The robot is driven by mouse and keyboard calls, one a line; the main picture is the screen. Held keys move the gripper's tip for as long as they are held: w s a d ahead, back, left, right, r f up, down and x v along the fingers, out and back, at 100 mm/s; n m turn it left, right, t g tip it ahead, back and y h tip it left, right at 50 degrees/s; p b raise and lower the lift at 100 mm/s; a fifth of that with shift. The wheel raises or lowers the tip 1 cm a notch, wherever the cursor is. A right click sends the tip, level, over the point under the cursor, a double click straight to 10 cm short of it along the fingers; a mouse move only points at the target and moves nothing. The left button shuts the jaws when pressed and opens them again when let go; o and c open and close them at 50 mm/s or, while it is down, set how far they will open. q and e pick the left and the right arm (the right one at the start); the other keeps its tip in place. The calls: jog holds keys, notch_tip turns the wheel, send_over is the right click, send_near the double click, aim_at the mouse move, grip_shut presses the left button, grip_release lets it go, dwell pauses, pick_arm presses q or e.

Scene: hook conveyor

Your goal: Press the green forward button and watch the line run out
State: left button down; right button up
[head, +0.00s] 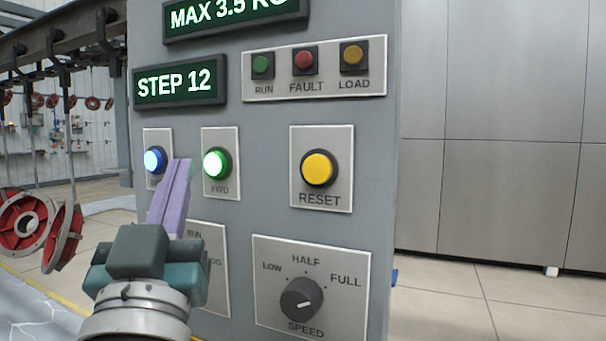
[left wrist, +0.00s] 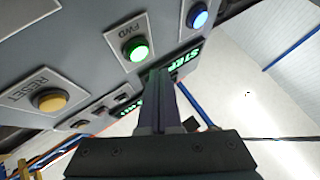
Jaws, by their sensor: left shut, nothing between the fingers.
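The green forward button (head: 217,163), labelled FWD, glows on the grey control panel (head: 270,120); it also shows in the left wrist view (left wrist: 136,49). My left gripper (head: 180,165) is shut and empty, its purple fingers pointing up between the lit blue button (head: 155,160) and the green one. In the head view the fingertips are just left of the green button and hide part of the blue button's label. I cannot tell whether they touch the panel. The step display (head: 180,83) reads STEP 12. My right gripper is not in view.
A yellow RESET button (head: 317,168) and a SPEED knob (head: 302,299) sit right of and below the green button. RUN, FAULT and LOAD lamps (head: 303,60) are above. Red wheel-like parts (head: 28,222) hang from an overhead rail (head: 60,38) at left. Floor at right is clear.

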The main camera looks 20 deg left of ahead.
aim_at(215, 164)
pick_arm(q)
jog(key=shift+w, duration=0.9)
jog(key=shift+w, duration=0.1)
dwell(1.3)
jog(key=shift+w+d, duration=0.1)
jog(key=shift+w, duration=0.25)
